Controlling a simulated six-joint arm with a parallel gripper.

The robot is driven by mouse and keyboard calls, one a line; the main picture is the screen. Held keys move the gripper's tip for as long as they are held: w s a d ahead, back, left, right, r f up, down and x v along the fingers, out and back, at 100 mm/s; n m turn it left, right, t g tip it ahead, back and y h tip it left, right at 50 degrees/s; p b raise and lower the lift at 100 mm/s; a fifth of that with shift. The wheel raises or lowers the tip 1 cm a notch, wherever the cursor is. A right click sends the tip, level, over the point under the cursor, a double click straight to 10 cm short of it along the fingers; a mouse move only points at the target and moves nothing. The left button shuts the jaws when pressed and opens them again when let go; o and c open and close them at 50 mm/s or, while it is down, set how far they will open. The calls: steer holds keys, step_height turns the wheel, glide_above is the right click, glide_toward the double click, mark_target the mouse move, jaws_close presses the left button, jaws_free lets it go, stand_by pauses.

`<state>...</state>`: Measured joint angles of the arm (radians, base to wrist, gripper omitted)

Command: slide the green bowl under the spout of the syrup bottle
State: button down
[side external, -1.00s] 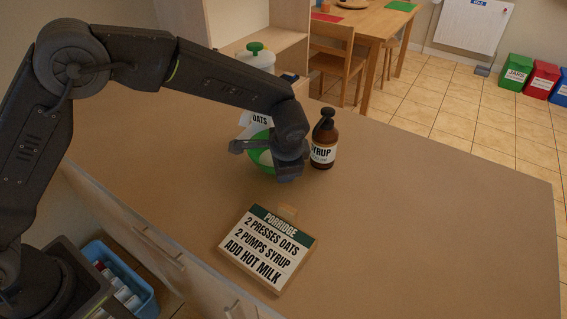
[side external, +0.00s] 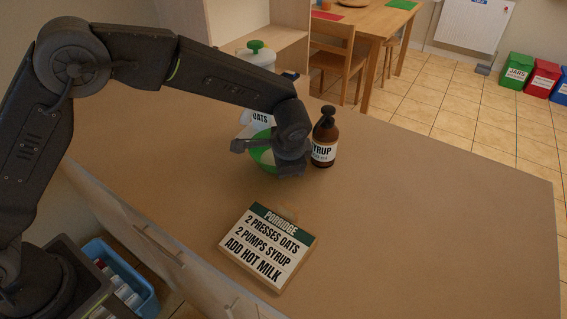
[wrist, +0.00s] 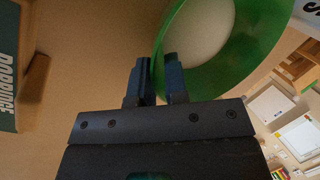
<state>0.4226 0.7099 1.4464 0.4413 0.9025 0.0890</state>
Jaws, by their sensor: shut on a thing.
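The green bowl (side external: 258,157) stands on the counter, partly hidden behind my gripper in the side view. In the wrist view the bowl (wrist: 262,72) holds something pale. My gripper (wrist: 160,75) is shut on the bowl's rim, with one finger on each side of the wall. In the side view my gripper (side external: 284,166) points down just left of the syrup bottle. The brown syrup bottle (side external: 325,139) stands upright with a dark pump top (side external: 327,114). I cannot tell whether the spout is over the bowl.
The white oats dispenser (side external: 258,118) with a green knob stands behind the bowl. The porridge recipe sign (side external: 267,247) lies in front on the counter (side external: 430,220). The counter's right side is clear. A blue bin (side external: 122,275) is below the counter's left edge.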

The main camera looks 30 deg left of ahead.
steer(key=shift+s+d+f, duration=0.1)
steer(key=shift+s+d, duration=0.5)
steer(key=shift+d, duration=0.9)
steer(key=shift+s+d+r, duration=0.1)
steer(key=shift+s+d, duration=0.55)
steer(key=shift+d, duration=0.8)
steer(key=shift+s+d+f, duration=0.1)
steer(key=shift+s+d, duration=0.5)
steer(key=shift+d, duration=0.9)
steer(key=c, duration=1.1)
jaws_free()
steer(key=shift+o, duration=0.2)
steer(key=v, duration=1.4)
steer(key=shift+w+a, duration=0.1)
steer(key=shift+w, duration=0.05)
